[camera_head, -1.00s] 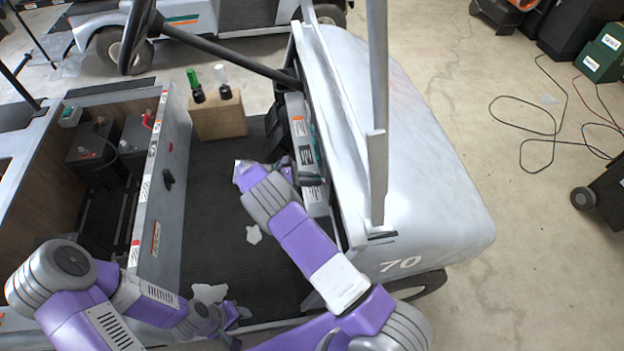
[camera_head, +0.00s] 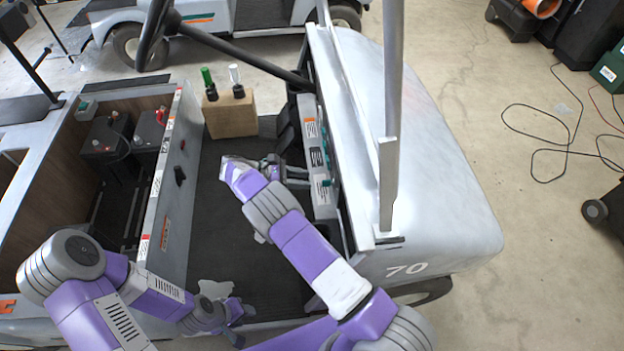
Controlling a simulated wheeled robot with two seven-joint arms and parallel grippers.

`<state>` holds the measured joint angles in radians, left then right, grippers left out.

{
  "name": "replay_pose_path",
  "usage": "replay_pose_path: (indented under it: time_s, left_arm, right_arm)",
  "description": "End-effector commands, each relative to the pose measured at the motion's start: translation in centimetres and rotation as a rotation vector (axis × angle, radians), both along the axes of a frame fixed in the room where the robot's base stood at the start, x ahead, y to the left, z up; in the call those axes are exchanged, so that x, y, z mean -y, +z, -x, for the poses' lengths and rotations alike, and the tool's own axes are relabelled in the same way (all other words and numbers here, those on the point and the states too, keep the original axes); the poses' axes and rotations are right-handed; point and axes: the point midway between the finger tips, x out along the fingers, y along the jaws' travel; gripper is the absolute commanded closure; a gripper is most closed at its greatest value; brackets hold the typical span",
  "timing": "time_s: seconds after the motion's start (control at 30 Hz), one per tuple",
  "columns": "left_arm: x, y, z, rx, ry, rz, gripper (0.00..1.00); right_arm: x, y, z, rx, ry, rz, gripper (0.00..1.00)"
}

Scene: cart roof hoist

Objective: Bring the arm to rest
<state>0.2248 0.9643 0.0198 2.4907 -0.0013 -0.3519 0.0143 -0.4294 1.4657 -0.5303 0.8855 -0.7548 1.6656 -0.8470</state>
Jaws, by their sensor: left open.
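My left arm comes in from the lower left, and its gripper (camera_head: 238,314) is low over the front edge of the cart floor, open, with nothing seen between its fingers. My right arm reaches up from the bottom middle across the cart floor. Its gripper (camera_head: 290,172) is beside the dash panel (camera_head: 318,160) of the white cart marked 70 (camera_head: 430,170). The fingers are small and partly hidden by the wrist, so I cannot tell whether they are open or touch the panel.
A wooden block (camera_head: 231,115) holding a green-handled and a white-handled tool stands at the back of the dark cart floor (camera_head: 215,220). A battery bay (camera_head: 108,140) is at left. A roof post (camera_head: 391,110) rises right of my right arm. Cables (camera_head: 560,140) lie on the open floor at right.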

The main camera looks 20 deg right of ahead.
Motion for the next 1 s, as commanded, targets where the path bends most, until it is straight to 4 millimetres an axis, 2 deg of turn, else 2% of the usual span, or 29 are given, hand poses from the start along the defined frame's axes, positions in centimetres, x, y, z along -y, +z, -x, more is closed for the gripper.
replay_pose_path:
  time_s: [0.17, 0.67, 0.77, 0.83, 1.0]
  left_arm:
    - [0.0, 0.1, 0.0, 0.0, 0.0, 0.0, 0.57]
    - [0.0, 0.1, 0.0, 0.0, 0.0, 0.0, 0.57]
    - [0.0, 1.1, 0.0, 0.0, 0.0, 0.0, 0.57]
    - [0.0, 2.5, 0.0, 0.0, 0.0, 0.0, 0.57]
    - [0.0, 7.3, 0.0, 0.0, 0.0, 0.0, 0.57]
  right_arm:
    - [-0.7, 0.3, -0.1, -0.002, 0.0, -0.001, 0.64]
    - [-0.7, 0.4, -0.1, -0.001, -0.001, 0.0, 0.64]
    - [-0.7, 1.3, -0.1, -0.001, -0.001, 0.0, 0.64]
    - [-0.7, 2.7, -0.1, -0.001, -0.001, 0.0, 0.64]
    - [-0.7, 7.6, -0.1, 0.0, 0.0, 0.0, 0.64]
